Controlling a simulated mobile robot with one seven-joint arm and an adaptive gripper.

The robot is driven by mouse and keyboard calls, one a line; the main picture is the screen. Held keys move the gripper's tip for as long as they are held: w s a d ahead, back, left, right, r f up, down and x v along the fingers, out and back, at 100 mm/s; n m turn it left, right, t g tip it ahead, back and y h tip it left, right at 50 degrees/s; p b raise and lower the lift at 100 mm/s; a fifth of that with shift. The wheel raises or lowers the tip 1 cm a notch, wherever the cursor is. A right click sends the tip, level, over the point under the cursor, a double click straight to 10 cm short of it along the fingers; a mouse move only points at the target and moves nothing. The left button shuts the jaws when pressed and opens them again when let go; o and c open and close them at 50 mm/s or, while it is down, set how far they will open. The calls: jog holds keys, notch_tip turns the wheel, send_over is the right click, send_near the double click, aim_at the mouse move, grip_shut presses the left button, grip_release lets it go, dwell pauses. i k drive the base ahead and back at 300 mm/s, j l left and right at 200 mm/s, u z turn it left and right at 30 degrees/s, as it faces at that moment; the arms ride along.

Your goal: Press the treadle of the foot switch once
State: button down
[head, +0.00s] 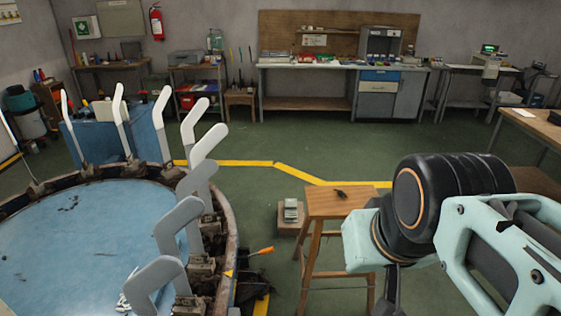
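A small grey-green device (291,210) sits on a low wooden block on the green floor, left of the stool. It looks like the foot switch, but it is too small to make out its treadle clearly. My arm comes in from the right, in front of the stool and nearer to me than the device. A dark part of my gripper (391,288) shows below the pale wrist, at the bottom edge. Its fingertips are not clearly visible, and I cannot tell whether it is open. It is apart from the device.
A wooden stool (340,204) with a small dark item on top stands right of the device. A round blue-topped carousel (95,240) with several upright grey sock forms fills the left. An orange-handled lever (262,251) sticks out beside it.

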aim_at(289, 213)
jog(key=i+l+z, duration=0.1)
jog(key=l, duration=0.15)
jog(key=i+l+z, duration=0.35)
jog(key=l+z, duration=0.2)
jog(key=i+l+z, duration=0.25)
jog(key=z, duration=0.15)
jog(key=i+l+z, duration=0.5)
jog(key=z, duration=0.3)
jog(key=i+l+u, duration=0.1)
jog(key=i, duration=0.5)
jog(key=i+l, duration=0.15)
jog(key=i, duration=0.45)
jog(key=i+j+u, duration=0.1)
jog(key=i+u, duration=0.75)
jog(key=u, duration=0.15)
jog(key=i+j+u, duration=0.1)
jog(key=i+u, duration=0.2)
jog(key=i, duration=0.2)
jog(key=i+u, duration=0.3)
jog(key=i, duration=0.25)
jog(key=i+u, duration=0.1)
jog(key=i, duration=0.5)
jog(key=i+l+u, duration=0.1)
jog(key=i, duration=0.5)
